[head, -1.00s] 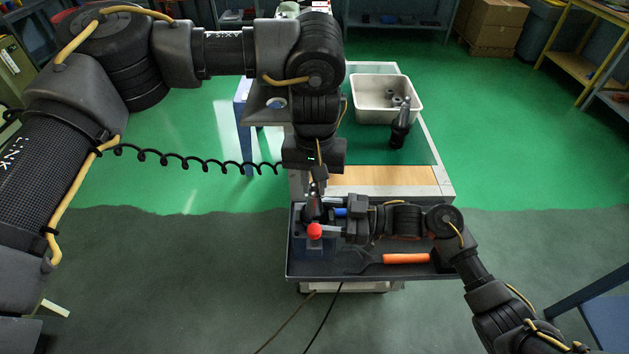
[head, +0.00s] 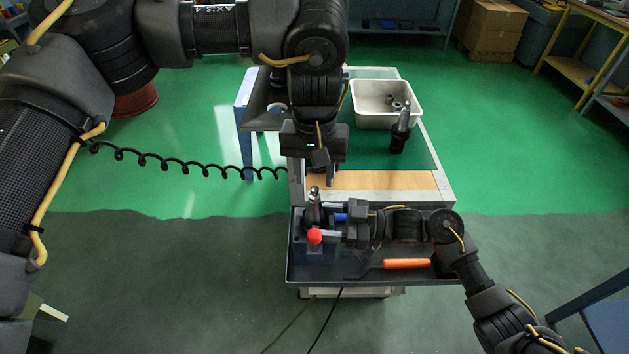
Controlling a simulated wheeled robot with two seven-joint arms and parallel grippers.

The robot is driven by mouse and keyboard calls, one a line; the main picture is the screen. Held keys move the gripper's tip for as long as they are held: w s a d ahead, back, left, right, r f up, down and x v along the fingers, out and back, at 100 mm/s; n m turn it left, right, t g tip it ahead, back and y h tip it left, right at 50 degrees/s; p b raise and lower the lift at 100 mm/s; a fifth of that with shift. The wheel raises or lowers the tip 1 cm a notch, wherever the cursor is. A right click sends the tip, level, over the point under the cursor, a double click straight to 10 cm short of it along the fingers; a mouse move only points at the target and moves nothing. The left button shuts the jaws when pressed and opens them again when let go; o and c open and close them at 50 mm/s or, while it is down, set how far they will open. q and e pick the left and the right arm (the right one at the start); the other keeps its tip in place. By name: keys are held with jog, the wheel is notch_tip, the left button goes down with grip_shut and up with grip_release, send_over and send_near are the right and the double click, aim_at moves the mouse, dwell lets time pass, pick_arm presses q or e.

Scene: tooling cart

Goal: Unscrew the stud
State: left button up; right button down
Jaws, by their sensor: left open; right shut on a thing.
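A dark tool holder (head: 313,212) stands upright in a fixture at the left end of the cart's front tray. A small metallic stud (head: 314,190) shows at its top. My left gripper (head: 327,174) points down, open, just above and slightly right of the stud, apart from it. My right gripper (head: 334,222) reaches in from the right at the holder's height and is shut, apparently on the tool holder.
A white bin (head: 386,119) with small metal parts stands at the cart's back right. Another dark tool holder (head: 399,138) stands in front of it on the green mat. An orange-handled tool (head: 407,264) lies in the front tray (head: 370,278), near my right arm.

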pick_arm(q)
jog(key=shift+r, duration=0.2)
jog(key=shift+c, duration=0.4)
jog(key=shift+w+a+r+t, duration=0.15)
jog(key=shift+w+r+t, duration=0.25)
jog(key=shift+r, duration=0.45)
pick_arm(e)
jog(key=shift+w, duration=0.1)
pick_arm(q)
jog(key=m, duration=0.3)
jog(key=shift+r+m, duration=0.3)
jog(key=shift+r, duration=0.05)
pick_arm(e)
jog(key=shift+r, duration=0.1)
pick_arm(q)
jog(key=m, duration=1.2)
jog(key=r+m, duration=0.1)
jog(key=m, duration=1.1)
jog(key=shift+s, duration=0.15)
jog(key=m, duration=0.6)
jog(key=shift+s+m+g, duration=0.2)
jog(key=shift+m+g, duration=0.1)
jog(key=m, duration=0.4)
jog(key=shift+m, duration=0.4)
